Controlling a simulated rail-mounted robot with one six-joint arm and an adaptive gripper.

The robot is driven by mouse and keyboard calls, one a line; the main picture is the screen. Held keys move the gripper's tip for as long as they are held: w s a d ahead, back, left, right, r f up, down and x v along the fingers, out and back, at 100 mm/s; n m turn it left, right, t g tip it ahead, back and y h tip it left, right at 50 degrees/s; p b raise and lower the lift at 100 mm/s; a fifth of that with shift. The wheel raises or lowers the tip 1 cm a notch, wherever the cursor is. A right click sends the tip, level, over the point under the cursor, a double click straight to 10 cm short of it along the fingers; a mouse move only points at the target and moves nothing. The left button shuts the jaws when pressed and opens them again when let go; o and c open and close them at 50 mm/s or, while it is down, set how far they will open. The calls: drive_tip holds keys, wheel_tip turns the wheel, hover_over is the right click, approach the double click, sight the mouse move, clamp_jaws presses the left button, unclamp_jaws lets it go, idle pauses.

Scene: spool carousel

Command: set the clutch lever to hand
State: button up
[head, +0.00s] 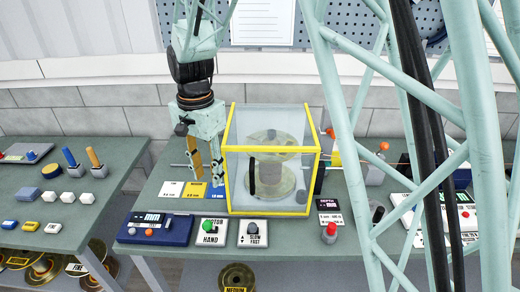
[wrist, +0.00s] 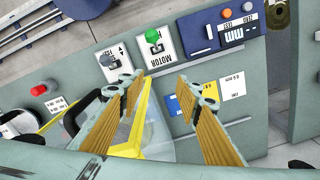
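The lever with the round green knob (head: 208,226) stands on a small white plate marked MOTOR and HAND at the table's front edge. In the wrist view the green knob (wrist: 153,36) shows beyond the fingertips, with the MOTOR print on the near side of the plate. I cannot tell for sure which mark the lever leans to. My gripper (head: 207,180) points down behind the plate, beside the clear case. In the wrist view my gripper (wrist: 165,86) has its two gold fingers well apart, with nothing between them. It is not touching the lever.
A yellow-edged clear case (head: 232,185) with a spool stands right of my gripper. A SLOW/FAST plate (head: 252,234) with a dark lever is right of the green knob, and a blue box (head: 160,229) left. A red button (head: 330,232) stands further right. Flat cards (head: 193,191) lie behind.

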drive_tip(key=shift+t+y, duration=0.5)
drive_tip(key=shift+s+d+r+b, duration=0.2)
drive_tip(key=shift+d+r+b, duration=0.2)
drive_tip(key=shift+d+r, duration=0.9)
drive_tip(key=shift+s+d+r+b, duration=0.15)
drive_tip(key=shift+d+r+b, duration=0.3)
drive_tip(key=shift+d+r, duration=0.85)
drive_tip(key=shift+s+d+r+b, duration=0.2)
drive_tip(key=shift+d+r+b, duration=0.2)
drive_tip(key=shift+d+r, duration=0.85)
drive_tip(key=s+d+r+b, duration=0.1)
drive_tip(key=d+r, duration=0.3)
drive_tip(key=d, duration=0.4)
drive_tip(key=shift+s+n+t, duration=0.3)
drive_tip(key=shift+s+t, duration=0.1)
drive_tip(key=shift+s, duration=0.25)
drive_tip(key=shift+d+r, duration=0.1)
